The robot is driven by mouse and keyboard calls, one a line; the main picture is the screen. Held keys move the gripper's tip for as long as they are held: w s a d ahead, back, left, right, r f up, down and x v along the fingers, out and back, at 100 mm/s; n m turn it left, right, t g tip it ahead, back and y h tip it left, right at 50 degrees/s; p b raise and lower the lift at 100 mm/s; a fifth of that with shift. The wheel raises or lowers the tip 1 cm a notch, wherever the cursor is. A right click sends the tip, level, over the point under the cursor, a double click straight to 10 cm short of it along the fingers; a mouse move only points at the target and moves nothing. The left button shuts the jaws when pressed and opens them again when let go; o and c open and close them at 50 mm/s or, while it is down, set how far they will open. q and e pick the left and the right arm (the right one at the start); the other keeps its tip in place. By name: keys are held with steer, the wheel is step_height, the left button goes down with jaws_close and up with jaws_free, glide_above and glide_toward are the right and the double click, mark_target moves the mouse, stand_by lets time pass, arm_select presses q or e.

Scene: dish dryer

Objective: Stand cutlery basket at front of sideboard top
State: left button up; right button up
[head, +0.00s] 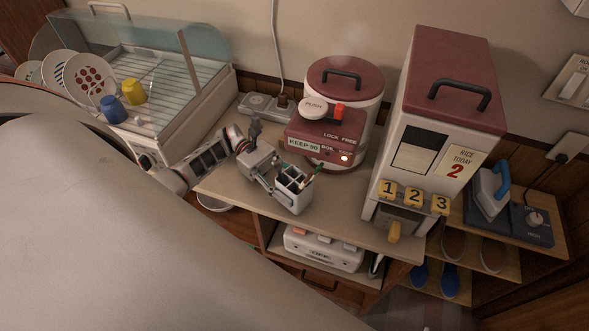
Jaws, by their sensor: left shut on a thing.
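The cutlery basket (293,196) is a small light grey open-topped box with dividers and some cutlery inside. It is at the front edge of the sideboard top (338,212), in the middle of the head view. My left gripper (272,187) reaches in from the left and is shut on the basket's left side. The basket looks roughly upright. I cannot tell whether its base touches the top or hangs just above it. My right gripper is not in view.
A maroon rice cooker (340,110) stands behind the basket. A tall rice dispenser (435,120) stands to the right. A dish dryer (185,75) with plates and cups is at left. Bare top lies between basket and dispenser. A white appliance (325,249) sits on the shelf below.

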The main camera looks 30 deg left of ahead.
arm_select(q)
steer(key=shift+w+f, duration=0.15)
steer(key=shift+w, duration=0.05)
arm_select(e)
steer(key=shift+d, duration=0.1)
arm_select(q)
steer(key=shift+f+b, duration=0.25)
steer(key=shift+b, duration=0.1)
steer(key=o, duration=1.2)
steer(key=shift+r, duration=0.1)
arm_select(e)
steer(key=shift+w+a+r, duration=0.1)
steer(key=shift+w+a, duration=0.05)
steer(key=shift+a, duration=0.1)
arm_select(q)
steer(key=shift+r, duration=0.1)
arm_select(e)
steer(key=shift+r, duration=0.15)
